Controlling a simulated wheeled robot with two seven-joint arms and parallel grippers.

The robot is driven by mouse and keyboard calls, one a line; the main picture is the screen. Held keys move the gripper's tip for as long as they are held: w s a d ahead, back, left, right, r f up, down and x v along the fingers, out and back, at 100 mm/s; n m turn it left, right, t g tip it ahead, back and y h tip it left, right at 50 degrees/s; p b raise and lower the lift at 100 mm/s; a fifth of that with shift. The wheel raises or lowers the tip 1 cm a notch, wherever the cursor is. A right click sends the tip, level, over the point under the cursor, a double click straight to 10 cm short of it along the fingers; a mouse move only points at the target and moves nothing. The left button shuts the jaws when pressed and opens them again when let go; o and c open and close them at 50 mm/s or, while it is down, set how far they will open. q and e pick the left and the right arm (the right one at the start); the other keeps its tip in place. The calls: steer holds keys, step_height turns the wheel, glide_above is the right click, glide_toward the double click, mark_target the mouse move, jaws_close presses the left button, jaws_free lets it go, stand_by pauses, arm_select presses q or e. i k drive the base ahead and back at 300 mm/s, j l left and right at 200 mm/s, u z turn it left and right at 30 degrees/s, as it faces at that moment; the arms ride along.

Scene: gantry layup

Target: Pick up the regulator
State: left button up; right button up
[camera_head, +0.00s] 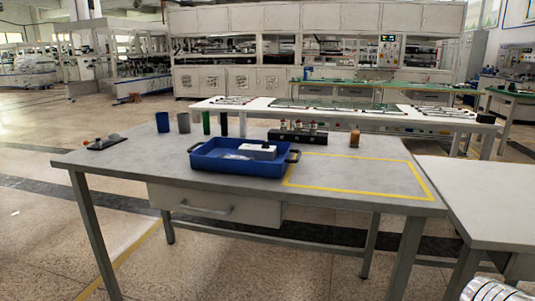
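No thing in view can be told as the regulator for certain. Small dark and metallic parts (106,142) lie at the left end of the grey table. A blue tray (237,170) with handles stands at the table's middle and holds a white box (257,151) and a clear or silvery item (238,157). A black rack (297,136) with several small fittings stands behind the tray to the right. They are too small to identify. Neither gripper is in view.
Blue, grey, green, black and white cylinders stand along the back of the grey table (135,162). A brown bottle (355,136) stands at back right. The yellow-outlined area (357,176) is clear. Another table (485,205) is at right. A ribbed silver part shows at bottom right.

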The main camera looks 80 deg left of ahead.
mark_target(246, 149)
steer(key=u, duration=0.95)
steer(key=k+u, duration=0.1)
steer(key=u, duration=0.85)
steer(key=k+u, duration=0.1)
steer(key=u, duration=0.85)
steer(key=j+z, duration=0.35)
steer(key=j, duration=0.5)
steer(key=j+z, duration=0.3)
steer(key=j, duration=0.55)
